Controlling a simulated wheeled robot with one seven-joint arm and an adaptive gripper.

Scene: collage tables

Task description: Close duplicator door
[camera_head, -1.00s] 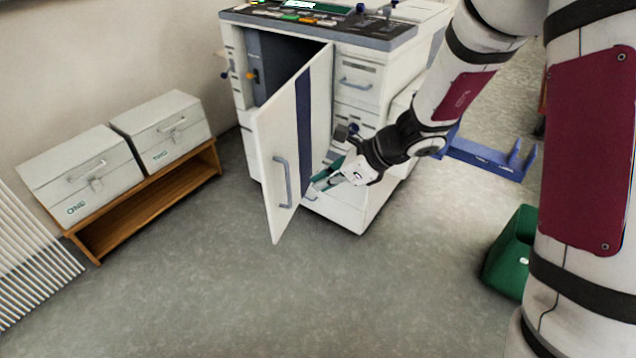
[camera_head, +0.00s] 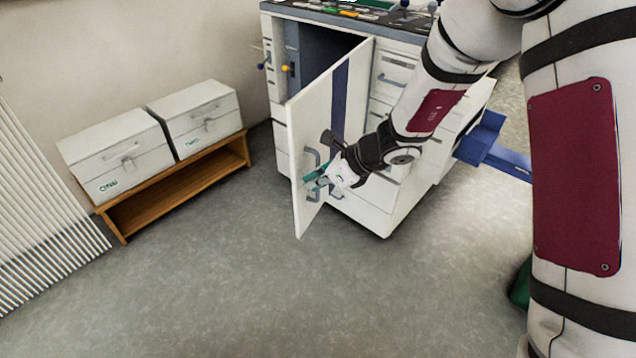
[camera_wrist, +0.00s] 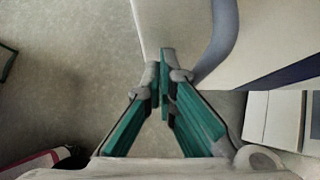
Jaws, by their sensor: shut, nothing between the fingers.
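The duplicator door (camera_head: 318,115) is a white panel with a dark blue stripe, standing open from the white duplicator (camera_head: 395,70) and swung out toward the lower left. A grey-blue bar handle (camera_head: 309,160) is on the door near its free edge. My gripper (camera_head: 315,180) is in front of the door's lower part, overlapping the handle in the head view. In the wrist view, the green fingers of my gripper (camera_wrist: 164,65) are shut and empty. Their tips overlap the edge of the door (camera_wrist: 172,22), left of the handle (camera_wrist: 222,35). I cannot tell whether they touch it.
Two white boxes, ONE (camera_head: 112,155) and TWO (camera_head: 200,115), sit on a low wooden shelf (camera_head: 175,195) at left. A white slatted thing (camera_head: 35,210) stands at far left. A blue bracket (camera_head: 485,140) is right of the duplicator. The grey floor in front is open.

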